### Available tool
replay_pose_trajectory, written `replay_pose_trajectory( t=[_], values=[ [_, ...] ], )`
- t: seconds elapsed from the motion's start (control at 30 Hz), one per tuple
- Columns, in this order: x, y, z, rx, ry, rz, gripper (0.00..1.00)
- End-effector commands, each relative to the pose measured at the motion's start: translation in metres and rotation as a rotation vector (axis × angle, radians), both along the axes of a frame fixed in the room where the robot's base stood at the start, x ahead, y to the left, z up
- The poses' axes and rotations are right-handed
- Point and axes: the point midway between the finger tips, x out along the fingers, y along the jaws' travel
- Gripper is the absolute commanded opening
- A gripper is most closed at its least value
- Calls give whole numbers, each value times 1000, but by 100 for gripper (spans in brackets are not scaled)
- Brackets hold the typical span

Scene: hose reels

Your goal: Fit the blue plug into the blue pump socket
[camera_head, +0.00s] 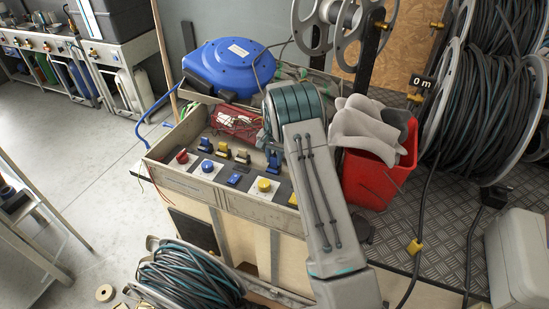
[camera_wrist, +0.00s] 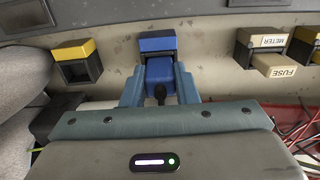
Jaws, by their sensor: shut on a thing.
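In the wrist view my gripper (camera_wrist: 160,88) is shut on the blue plug (camera_wrist: 160,70), one finger on each side, with a dark cable end below it. The blue pump socket (camera_wrist: 157,42) shows as a blue lid directly above the plug. The plug is lined up with the lid and close against it; I cannot tell how deep it sits. The socket's mouth and any label are hidden. In the head view my gripper (camera_head: 272,150) is at the back of the control panel, partly hidden by my arm, with a bit of blue below it.
The panel (camera_head: 235,180) carries red, blue and yellow knobs.

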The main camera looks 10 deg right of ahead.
Motion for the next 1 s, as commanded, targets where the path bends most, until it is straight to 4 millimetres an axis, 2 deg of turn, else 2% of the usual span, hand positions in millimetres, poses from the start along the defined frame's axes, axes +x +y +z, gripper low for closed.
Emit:
replay_pose_trajectory(
  t=[0.07, 0.4, 0.43, 0.5, 0.83, 1.0],
  values=[
    [0, 0, -6, 0, 0, 0, 4],
    [0, 0, -11, -1, -1, 1, 4],
    [0, 0, -11, -1, -1, 1, 32],
    [0, 0, -10, -1, -1, 1, 49],
    [0, 0, -7, -1, -1, 1, 49],
    [1, 0, 13, 0, -6, 1, 49]
  ],
)
